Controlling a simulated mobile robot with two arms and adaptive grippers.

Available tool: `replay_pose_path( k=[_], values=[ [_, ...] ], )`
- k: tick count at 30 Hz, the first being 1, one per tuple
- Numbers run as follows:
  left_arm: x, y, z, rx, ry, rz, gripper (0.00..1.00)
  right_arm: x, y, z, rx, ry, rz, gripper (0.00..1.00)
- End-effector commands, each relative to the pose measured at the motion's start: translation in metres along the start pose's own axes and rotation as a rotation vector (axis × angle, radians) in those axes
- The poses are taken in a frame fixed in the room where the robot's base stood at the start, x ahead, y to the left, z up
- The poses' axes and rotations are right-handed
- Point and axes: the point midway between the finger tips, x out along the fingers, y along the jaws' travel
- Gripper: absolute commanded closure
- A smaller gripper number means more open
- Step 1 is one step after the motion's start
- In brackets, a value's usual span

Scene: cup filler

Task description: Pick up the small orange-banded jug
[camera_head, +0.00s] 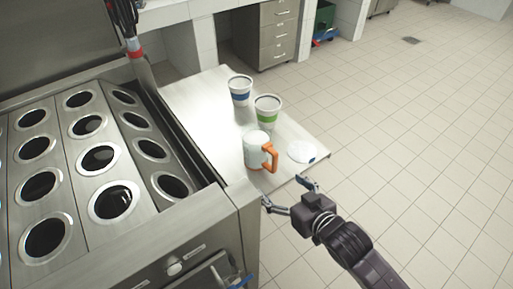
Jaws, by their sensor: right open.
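The small orange-banded jug (255,150) is white with an orange handle at its right side. It stands upright on the metal side shelf (195,97), near the shelf's front edge. My right gripper (287,193) comes in from the lower right, open and empty. Its fingers point toward the jug and sit just below it in the picture, apart from it. My left gripper is not in view.
Behind the jug stand a green-banded cup (267,111) and a blue-banded cup (240,90). A flat white disc (301,151) lies to the jug's right. The metal counter with several round wells (114,203) borders the shelf at left. Open tiled floor lies right.

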Motion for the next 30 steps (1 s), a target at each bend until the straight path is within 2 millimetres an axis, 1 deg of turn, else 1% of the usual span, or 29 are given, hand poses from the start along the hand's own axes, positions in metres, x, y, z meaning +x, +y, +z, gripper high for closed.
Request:
replay_pose_path(
  k=[1, 3, 6, 9, 12, 17, 26, 30],
  values=[
    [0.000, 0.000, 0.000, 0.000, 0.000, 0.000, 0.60, 0.011, 0.000, -0.014, -0.024, 0.061, -0.035, 0.19],
    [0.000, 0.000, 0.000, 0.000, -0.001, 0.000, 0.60, 0.021, -0.003, -0.032, -0.040, 0.148, -0.094, 0.19],
    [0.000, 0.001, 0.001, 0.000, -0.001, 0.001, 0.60, 0.029, -0.004, -0.054, -0.059, 0.256, -0.177, 0.19],
    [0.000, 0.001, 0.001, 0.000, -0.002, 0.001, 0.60, 0.029, 0.000, -0.069, -0.068, 0.335, -0.251, 0.19],
    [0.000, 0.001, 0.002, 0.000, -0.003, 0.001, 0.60, 0.027, 0.005, -0.078, -0.075, 0.388, -0.303, 0.19],
    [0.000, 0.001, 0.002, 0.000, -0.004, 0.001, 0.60, 0.024, 0.008, -0.086, -0.075, 0.428, -0.348, 0.19],
    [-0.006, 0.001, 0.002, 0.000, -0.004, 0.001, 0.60, 0.050, -0.003, -0.104, -0.075, 0.436, -0.354, 0.19],
    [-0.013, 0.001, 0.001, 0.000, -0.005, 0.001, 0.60, 0.068, -0.008, -0.115, -0.074, 0.435, -0.353, 0.19]
  ],
)
